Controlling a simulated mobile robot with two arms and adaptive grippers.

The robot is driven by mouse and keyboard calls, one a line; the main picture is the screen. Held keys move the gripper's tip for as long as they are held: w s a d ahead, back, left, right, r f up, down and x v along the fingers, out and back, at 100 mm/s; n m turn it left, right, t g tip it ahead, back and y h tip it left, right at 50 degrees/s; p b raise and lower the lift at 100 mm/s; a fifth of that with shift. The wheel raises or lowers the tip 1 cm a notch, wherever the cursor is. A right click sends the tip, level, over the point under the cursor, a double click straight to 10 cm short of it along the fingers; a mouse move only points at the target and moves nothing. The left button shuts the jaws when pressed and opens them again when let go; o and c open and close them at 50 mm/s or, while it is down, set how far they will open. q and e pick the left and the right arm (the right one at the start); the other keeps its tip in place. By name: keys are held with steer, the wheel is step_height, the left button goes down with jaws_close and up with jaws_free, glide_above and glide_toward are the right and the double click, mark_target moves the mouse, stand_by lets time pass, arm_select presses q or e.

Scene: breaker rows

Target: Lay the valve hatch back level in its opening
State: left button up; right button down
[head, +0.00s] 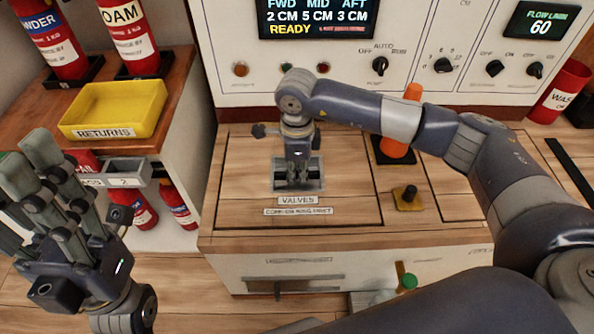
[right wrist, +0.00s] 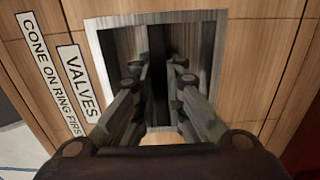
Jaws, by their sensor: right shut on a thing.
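The valve hatch (head: 240,205) is a wooden panel in the counter top, labelled VALVES, with a dark outline around it. It looks close to level in the head view, but I cannot tell whether it is fully flush. A square grey metal recess (head: 282,187) is set in it; its pale rim also shows in the right wrist view (right wrist: 214,70). My right gripper (head: 300,183) points down into this recess and is shut on the hatch's handle, which its fingers mostly hide. My left gripper (head: 32,165) is open and empty at the left, away from the hatch.
A control panel (head: 420,82) rises behind the counter. An orange cone-shaped thing (head: 398,125) and a yellow plate with a black knob (head: 408,197) are right of the hatch. A yellow RETURNS tray (head: 115,108) and red extinguishers (head: 130,35) are at left.

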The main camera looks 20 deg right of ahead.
steer(key=shift+f, duration=0.1)
steer(key=c, duration=1.6)
jaws_free()
steer(key=shift+f, duration=0.1)
step_height(320, 180, up, 12)
steer(key=shift+r, duration=0.1)
